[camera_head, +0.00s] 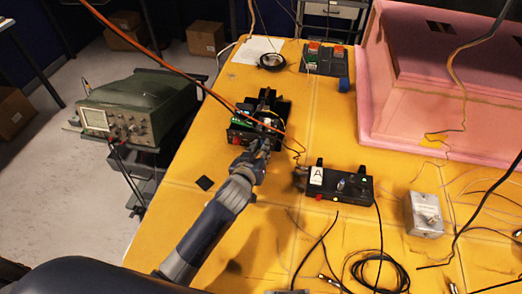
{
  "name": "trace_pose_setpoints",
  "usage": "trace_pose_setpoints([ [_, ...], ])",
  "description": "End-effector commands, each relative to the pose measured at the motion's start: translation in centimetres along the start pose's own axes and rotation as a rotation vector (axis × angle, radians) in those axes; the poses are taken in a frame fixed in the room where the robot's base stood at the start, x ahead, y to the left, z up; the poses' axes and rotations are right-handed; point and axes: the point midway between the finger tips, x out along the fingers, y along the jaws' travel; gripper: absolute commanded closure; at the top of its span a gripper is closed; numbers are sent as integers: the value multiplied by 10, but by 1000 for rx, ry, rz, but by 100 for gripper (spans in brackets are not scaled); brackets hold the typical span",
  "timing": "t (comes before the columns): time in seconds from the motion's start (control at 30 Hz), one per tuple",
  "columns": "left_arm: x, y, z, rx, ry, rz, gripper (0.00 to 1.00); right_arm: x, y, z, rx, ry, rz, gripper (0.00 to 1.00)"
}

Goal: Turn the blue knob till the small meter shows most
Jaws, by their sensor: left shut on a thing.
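A black device (241,132) with a green part stands on the yellow table at the left of centre. My left gripper (262,143) reaches its near right side and is shut on a small part there. The fingers hide that part, and I cannot make out whether it is the blue knob. A small blue cylinder (344,85) stands apart, farther back. I cannot make out a small meter or its reading. My right gripper is not in view.
A black box with a white "A" label (316,176) lies right of my left gripper. A grey metal box (425,214) and coiled black cables (378,270) are at the right. A pink foam enclosure (400,115) fills the back right. A green oscilloscope (140,105) stands left.

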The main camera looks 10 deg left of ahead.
Motion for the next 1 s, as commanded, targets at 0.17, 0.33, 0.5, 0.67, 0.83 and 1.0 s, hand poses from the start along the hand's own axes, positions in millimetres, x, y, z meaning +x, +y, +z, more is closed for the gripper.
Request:
trace_pose_setpoints([
  [0.17, 0, -2, -2, -157, 2, 64, 100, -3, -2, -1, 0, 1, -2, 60],
  [0.33, 0, -5, -2, -304, 4, 126, 100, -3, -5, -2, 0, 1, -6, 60],
  [0.5, 1, -7, 0, -453, 5, 189, 100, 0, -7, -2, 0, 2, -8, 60],
  [0.67, 2, -9, 2, -590, 5, 247, 100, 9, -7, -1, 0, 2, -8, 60],
  [0.83, 3, -10, 4, -727, 5, 304, 100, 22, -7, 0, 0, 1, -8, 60],
  [1.0, 4, -10, 5, -842, 5, 352, 100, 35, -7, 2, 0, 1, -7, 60],
])
